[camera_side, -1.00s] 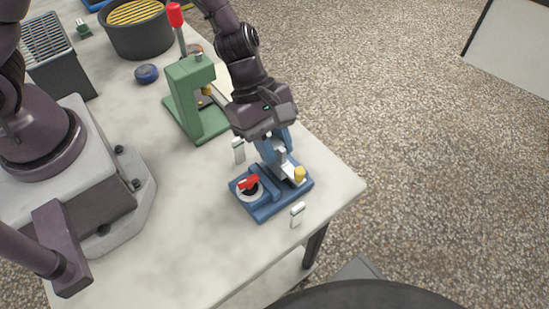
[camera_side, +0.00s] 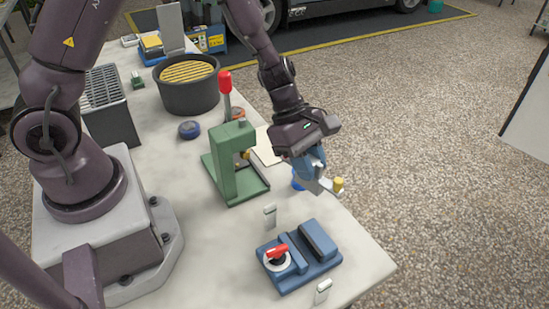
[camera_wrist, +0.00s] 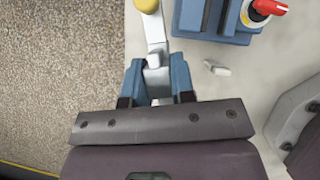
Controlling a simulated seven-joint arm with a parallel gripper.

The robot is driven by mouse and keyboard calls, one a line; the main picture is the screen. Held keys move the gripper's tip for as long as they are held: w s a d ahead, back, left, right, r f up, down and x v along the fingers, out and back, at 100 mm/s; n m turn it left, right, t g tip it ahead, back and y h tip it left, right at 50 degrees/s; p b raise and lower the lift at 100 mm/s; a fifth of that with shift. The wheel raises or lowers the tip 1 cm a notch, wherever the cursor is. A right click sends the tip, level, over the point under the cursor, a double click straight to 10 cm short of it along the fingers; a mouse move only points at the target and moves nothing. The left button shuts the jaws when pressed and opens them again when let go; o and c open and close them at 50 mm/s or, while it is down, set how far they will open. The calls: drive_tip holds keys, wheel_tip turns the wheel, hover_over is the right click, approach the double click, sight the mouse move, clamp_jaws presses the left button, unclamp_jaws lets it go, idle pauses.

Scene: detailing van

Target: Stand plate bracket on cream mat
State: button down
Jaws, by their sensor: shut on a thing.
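The plate bracket, a light grey metal piece with a yellow knob, is in my gripper (camera_side: 310,172). In the side view the bracket (camera_side: 324,186) hangs tilted near the table's right edge, apart from the blue fixture. In the wrist view my blue fingers (camera_wrist: 157,82) are shut on the bracket (camera_wrist: 154,35), with its yellow knob at the top. The cream mat (camera_side: 264,146) lies flat on the table behind my gripper, next to the green press. My gripper and the press hide part of it. The mat does not show in the wrist view.
The blue fixture (camera_side: 325,262) with a red handle stands empty at the table's front; it also shows in the wrist view (camera_wrist: 207,18). The green press (camera_side: 233,172) with a tall red-knobbed lever stands left of the mat.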

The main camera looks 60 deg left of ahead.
drive_tip(key=w+a+r+n+t+y, duration=0.1)
drive_tip(key=w+a+n, duration=0.15)
drive_tip(key=a, duration=0.95)
drive_tip(key=w+a+r+n+t+y, duration=0.15)
drive_tip(key=a+n, duration=0.25)
drive_tip(key=a, duration=0.7)
drive_tip(key=shift+h, duration=0.35)
drive_tip(key=shift+s+a+f, duration=0.1)
drive_tip(key=shift+a+f, duration=0.05)
drive_tip(key=shift+f, duration=2.5)
drive_tip(key=shift+s+a+f, duration=0.1)
drive_tip(key=shift+a+f, duration=0.05)
drive_tip(key=shift+f, duration=2.5)
drive_tip(key=c, duration=1.4)
unclamp_jaws()
drive_tip(key=shift+f, duration=0.15)
drive_tip(key=o, duration=0.4)
drive_tip(key=shift+o, duration=0.2)
